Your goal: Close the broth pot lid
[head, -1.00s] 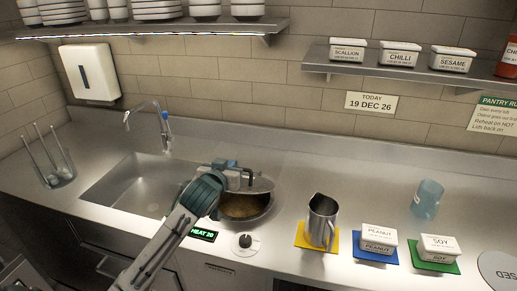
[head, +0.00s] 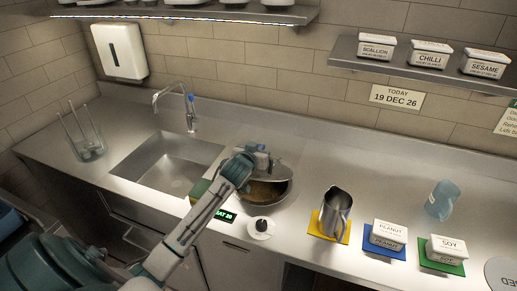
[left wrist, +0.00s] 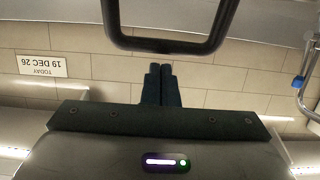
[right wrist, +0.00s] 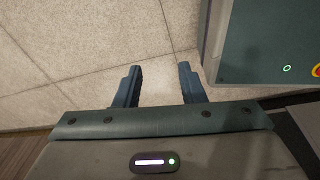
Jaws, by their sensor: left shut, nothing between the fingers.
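The broth pot (head: 283,198) stands on the counter right of the sink, with brown broth showing in its open front. Its grey lid (head: 287,173) is tilted up over the back of the pot, partly hidden by my left gripper (head: 266,160). The left gripper is at the lid, with its fingers shut and empty in the left wrist view (left wrist: 161,84). A dark loop (left wrist: 168,46), which looks like a handle, shows beyond those fingers; I cannot tell whether they touch it. My right gripper (right wrist: 160,84) is open and empty above a tiled floor.
A heat display (head: 224,217) and a knob (head: 261,227) sit in front of the pot. A metal jug (head: 336,213) on a yellow mat, peanut (head: 388,234) and soy (head: 446,249) tubs, and a blue cup (head: 442,200) stand to the right. The sink (head: 172,165) is left.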

